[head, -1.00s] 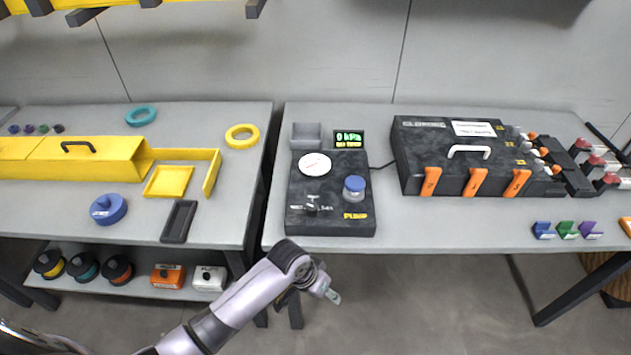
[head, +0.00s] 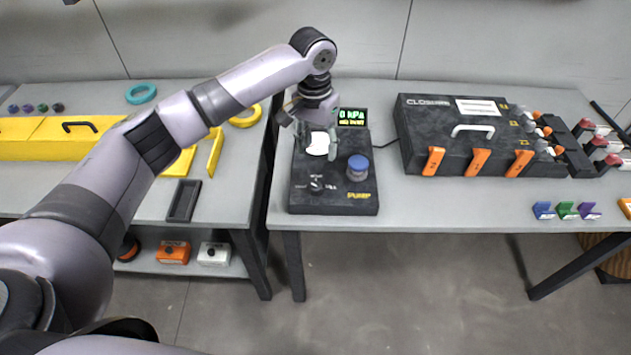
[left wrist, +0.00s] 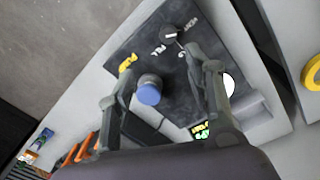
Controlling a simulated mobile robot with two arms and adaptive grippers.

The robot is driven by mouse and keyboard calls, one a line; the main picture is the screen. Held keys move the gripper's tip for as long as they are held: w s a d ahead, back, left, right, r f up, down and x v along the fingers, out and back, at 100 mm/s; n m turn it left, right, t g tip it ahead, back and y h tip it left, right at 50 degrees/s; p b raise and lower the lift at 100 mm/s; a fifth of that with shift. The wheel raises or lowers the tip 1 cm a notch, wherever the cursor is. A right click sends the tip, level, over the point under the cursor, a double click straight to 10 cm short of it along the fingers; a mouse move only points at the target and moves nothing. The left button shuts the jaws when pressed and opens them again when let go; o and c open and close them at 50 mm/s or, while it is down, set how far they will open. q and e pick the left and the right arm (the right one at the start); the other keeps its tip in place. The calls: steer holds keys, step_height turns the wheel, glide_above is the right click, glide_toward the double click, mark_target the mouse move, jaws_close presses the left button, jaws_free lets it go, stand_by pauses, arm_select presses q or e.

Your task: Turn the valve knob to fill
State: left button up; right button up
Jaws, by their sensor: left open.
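The valve knob (head: 316,185) is a small dark round knob on the front left of the black pump box (head: 345,204). In the left wrist view the knob (left wrist: 171,33) shows at the top, beyond the fingertips. My left gripper (head: 318,150) is open and empty above the back of the pump box, by the round white gauge (head: 318,144). Its spread fingers (left wrist: 150,80) also show in the left wrist view. My right gripper is not in view.
A lit green display (head: 352,117) stands behind the pump box. A large black case (head: 460,140) with orange latches sits to the right. Yellow trays and a black tray (head: 184,201) lie on the left table.

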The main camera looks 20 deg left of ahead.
mark_target(315, 186)
arm_select(q)
steer(key=f+p, duration=0.1)
steer(key=f, duration=0.9)
steer(key=f+p, duration=0.1)
steer(key=f, duration=0.4)
steer(key=shift+w+a+p, duration=0.2)
steer(key=shift+a+p, duration=0.1)
steer(key=shift+a, duration=0.1)
steer(key=shift+c, duration=0.4)
jaws_close()
